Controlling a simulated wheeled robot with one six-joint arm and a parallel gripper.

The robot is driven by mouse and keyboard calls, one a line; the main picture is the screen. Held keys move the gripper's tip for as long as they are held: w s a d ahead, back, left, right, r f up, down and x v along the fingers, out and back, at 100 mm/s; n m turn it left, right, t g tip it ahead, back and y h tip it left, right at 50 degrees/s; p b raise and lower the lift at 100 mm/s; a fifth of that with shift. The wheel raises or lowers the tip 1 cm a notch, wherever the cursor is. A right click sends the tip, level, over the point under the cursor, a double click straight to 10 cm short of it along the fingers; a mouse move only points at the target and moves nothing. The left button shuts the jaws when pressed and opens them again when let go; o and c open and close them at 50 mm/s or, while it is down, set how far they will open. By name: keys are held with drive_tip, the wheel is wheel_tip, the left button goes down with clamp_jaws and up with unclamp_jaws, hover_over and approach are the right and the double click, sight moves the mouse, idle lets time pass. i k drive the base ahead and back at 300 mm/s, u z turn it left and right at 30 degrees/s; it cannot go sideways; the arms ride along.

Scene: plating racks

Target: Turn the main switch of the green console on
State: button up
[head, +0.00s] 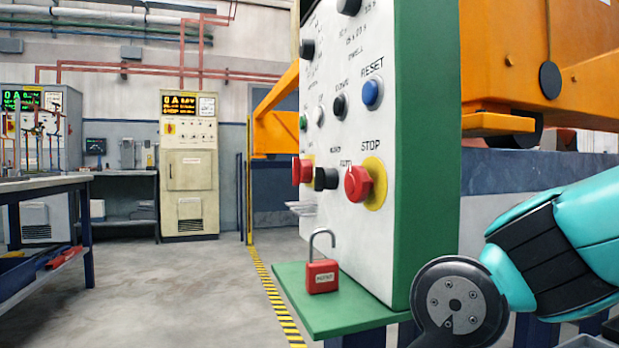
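The green console (427,150) stands close in front of me at the right of the head view, its white panel seen at a steep angle. A red mushroom button (357,184) on a yellow disc sits under the word STOP. A black knob (325,178) is left of it, and a further red control (302,171) sits near the panel's far edge. I cannot tell its setting, nor surely which control is the main switch. A red padlock (322,276) with its shackle open stands on the green shelf below. My gripper is out of view; only part of my arm shows at lower right.
A dark-framed bench (45,185) is at the left. Yellow-black floor tape (277,305) runs beside the console. The grey floor (160,285) between bench and tape is clear. Orange machinery (540,60) is behind the console.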

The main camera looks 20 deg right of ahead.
sight(303, 168)
drive_tip(key=u, duration=0.55)
drive_tip(key=k, duration=0.65)
drive_tip(key=u, duration=1)
drive_tip(key=i, duration=1.6)
drive_tip(key=z, duration=0.95)
drive_tip(key=i, duration=0.7)
drive_tip(key=z, duration=0.75)
